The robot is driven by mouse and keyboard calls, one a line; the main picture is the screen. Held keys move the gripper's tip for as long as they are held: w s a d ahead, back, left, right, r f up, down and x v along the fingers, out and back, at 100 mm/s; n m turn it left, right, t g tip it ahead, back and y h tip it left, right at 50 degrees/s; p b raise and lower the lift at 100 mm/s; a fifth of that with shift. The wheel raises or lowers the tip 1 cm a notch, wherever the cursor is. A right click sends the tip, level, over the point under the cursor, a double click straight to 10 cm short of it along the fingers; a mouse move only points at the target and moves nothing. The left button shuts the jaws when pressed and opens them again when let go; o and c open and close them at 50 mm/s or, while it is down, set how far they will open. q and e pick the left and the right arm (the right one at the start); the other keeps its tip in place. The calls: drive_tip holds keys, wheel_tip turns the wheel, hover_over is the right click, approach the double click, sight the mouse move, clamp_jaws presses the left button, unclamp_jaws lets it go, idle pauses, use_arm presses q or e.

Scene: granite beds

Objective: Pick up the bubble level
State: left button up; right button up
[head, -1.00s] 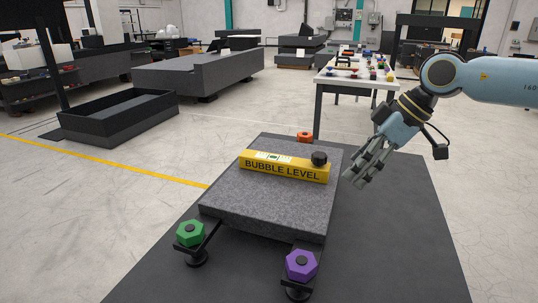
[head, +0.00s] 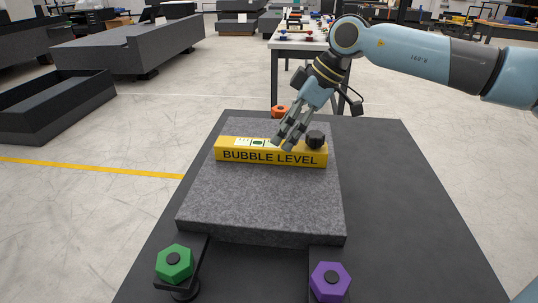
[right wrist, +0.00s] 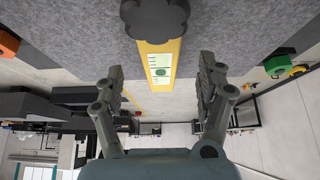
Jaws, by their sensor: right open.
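The bubble level (head: 270,157) is a yellow bar with black lettering, a white vial panel on top and a dark knob (head: 315,139) near its right end. It lies flat on the grey granite slab (head: 260,205). My right gripper (head: 286,142) is open and empty, its fingertips at the top of the level, left of the knob. In the right wrist view the level (right wrist: 160,48) lies between the two spread fingers (right wrist: 160,72). I cannot tell whether a finger touches it. My left gripper is not in view.
The slab has a green hexagonal knob (head: 174,263) at front left, a purple one (head: 330,281) at front right and an orange one (head: 280,111) behind. A dark mat (head: 400,220) surrounds it. A table (head: 300,42) with small parts stands behind.

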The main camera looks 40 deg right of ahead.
sight(271, 151)
drive_tip(key=shift+w+a+f, duration=0.1)
drive_tip(key=shift+f, duration=0.15)
drive_tip(key=b+x, duration=0.1)
drive_tip(key=x, duration=0.3)
drive_tip(key=shift+w+f, duration=0.15)
drive_tip(key=shift+w, duration=0.1)
drive_tip(key=shift+a+f, duration=0.1)
drive_tip(key=shift+f, duration=0.05)
drive_tip(key=shift+c, duration=0.8)
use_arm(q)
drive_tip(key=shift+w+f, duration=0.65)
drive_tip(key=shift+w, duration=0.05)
use_arm(e)
clamp_jaws()
